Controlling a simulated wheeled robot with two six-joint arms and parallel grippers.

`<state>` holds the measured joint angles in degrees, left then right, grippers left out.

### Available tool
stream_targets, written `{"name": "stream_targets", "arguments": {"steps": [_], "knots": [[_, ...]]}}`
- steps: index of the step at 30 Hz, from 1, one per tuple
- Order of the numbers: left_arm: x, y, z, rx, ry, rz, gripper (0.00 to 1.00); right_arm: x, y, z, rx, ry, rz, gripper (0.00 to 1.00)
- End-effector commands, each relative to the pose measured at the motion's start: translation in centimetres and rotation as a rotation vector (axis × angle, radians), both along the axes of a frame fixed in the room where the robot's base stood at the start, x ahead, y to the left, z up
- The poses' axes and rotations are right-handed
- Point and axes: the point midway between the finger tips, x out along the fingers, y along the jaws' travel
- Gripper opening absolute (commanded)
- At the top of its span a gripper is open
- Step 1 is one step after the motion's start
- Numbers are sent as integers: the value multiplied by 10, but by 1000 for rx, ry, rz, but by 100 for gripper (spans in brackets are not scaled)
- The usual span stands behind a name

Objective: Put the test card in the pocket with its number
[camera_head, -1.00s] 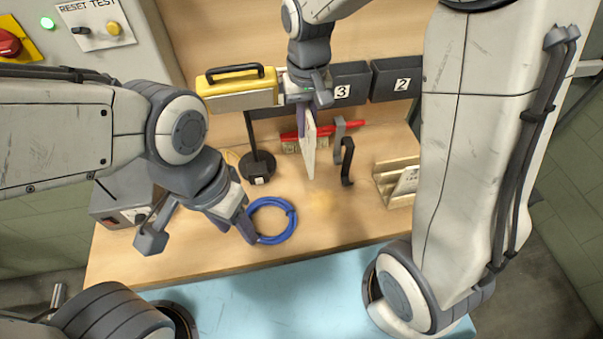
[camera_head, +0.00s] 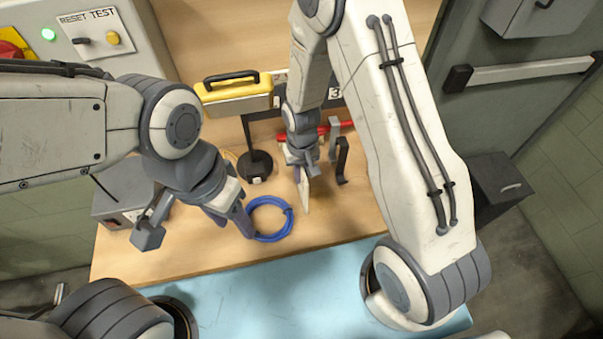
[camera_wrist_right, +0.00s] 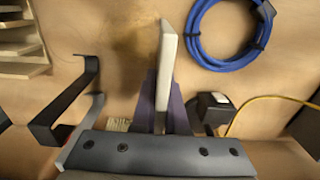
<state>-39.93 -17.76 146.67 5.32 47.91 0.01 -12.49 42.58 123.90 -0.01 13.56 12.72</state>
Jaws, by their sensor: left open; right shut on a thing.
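The test card (camera_head: 305,198) is a thin pale plate, seen nearly edge-on; its number cannot be read. My right gripper (camera_head: 302,172) is shut on it and holds it above the wooden bench. In the right wrist view the card (camera_wrist_right: 165,62) stands out between the two fingers. My left gripper (camera_head: 242,222) is open and empty beside the blue cable coil (camera_head: 287,226).
A yellow case (camera_head: 236,92) and a black stand (camera_head: 258,164) are behind the grippers. Dark (camera_head: 342,162) and grey brackets are just right of the card. A slotted wooden rack (camera_wrist_right: 22,45) shows in the right wrist view. The front of the bench (camera_head: 180,255) is clear.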

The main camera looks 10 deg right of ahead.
Motion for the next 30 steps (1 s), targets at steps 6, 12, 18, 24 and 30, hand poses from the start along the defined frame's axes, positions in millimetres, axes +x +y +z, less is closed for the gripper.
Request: {"name": "stream_targets", "arguments": {"steps": [6, 12, 18, 24, 30], "knots": [[0, 0, 0, 0, 0, 0, 50, 0, 0, -2, 0, -1, 0, 0], [0, 0, -2, 0, 0, 0, 50, 0, 0, -5, 0, -1, 0, 18], [0, 0, -2, 0, 0, 0, 50, 0, 0, -4, 0, -1, 0, 41], [0, 0, 0, 0, 0, 0, 50, 0, 0, -2, 0, -1, 0, 41], [0, 0, -6, 0, 0, 1, 50, 2, 0, 15, 2, -8, 0, 41]]}}
